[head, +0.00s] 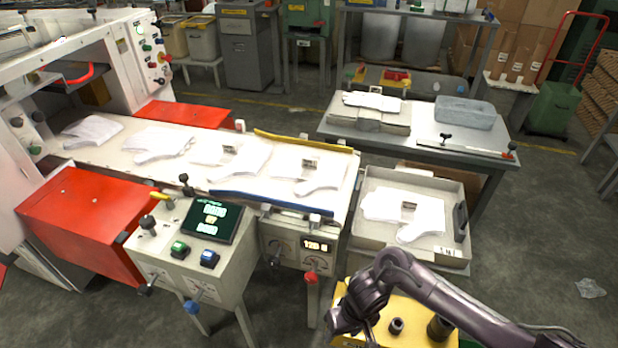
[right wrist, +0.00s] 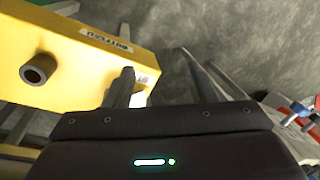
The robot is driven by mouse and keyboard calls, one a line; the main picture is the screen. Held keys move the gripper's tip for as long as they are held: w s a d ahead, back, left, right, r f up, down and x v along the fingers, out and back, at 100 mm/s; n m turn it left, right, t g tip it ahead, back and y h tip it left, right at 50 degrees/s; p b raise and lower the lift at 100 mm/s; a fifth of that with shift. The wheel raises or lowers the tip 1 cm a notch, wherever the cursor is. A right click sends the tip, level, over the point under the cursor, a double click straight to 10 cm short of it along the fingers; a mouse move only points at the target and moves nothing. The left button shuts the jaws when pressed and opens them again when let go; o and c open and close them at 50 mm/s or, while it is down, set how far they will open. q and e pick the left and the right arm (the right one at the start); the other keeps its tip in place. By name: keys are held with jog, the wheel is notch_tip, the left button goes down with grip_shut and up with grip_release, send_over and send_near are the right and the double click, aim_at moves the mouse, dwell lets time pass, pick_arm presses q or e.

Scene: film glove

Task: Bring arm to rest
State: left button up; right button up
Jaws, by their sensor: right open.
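My right arm comes in from the lower right of the head view, bent over a yellow box (head: 408,316). My right gripper (head: 350,334) points down at the bottom edge of that view, at the left side of the yellow box, and its fingertips are cut off or hidden. In the right wrist view the two dark fingers of the gripper (right wrist: 158,72) stand apart with nothing between them. The yellow box (right wrist: 70,62) lies close by at the left there, with a dark round knob. My left gripper is in neither view.
A conveyor table (head: 225,178) carries several white film gloves. A grey tray (head: 374,240) with white gloves stands right of it, just beyond my right arm. A control stand (head: 187,262) is at the front left. A grey worktable (head: 345,120) stands behind. Floor at the right is mostly clear.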

jog(key=s+d+f+m+t+y, duration=0.1)
jog(key=s+f, duration=0.2)
jog(key=f, duration=0.7)
jog(key=s+d+f+m+t+y, duration=0.1)
jog(key=s+f+y, duration=0.15)
jog(key=f, duration=0.65)
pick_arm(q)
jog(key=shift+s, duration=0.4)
pick_arm(e)
jog(key=s+d+f+h, duration=0.2)
jog(key=s+d+f, duration=0.2)
jog(key=s, duration=0.4)
jog(key=s+d+f+h, duration=0.1)
jog(key=s+d+f, duration=0.3)
jog(key=s, duration=0.5)
jog(key=s+d+f+n+h, duration=0.1)
jog(key=s+d+f, duration=0.3)
jog(key=s, duration=0.4)
jog(key=shift+s+d+g+h, duration=0.15)
jog(key=shift+d+g+h, duration=0.15)
jog(key=shift+d+h, duration=0.4)
jog(key=shift+a, duration=0.2)
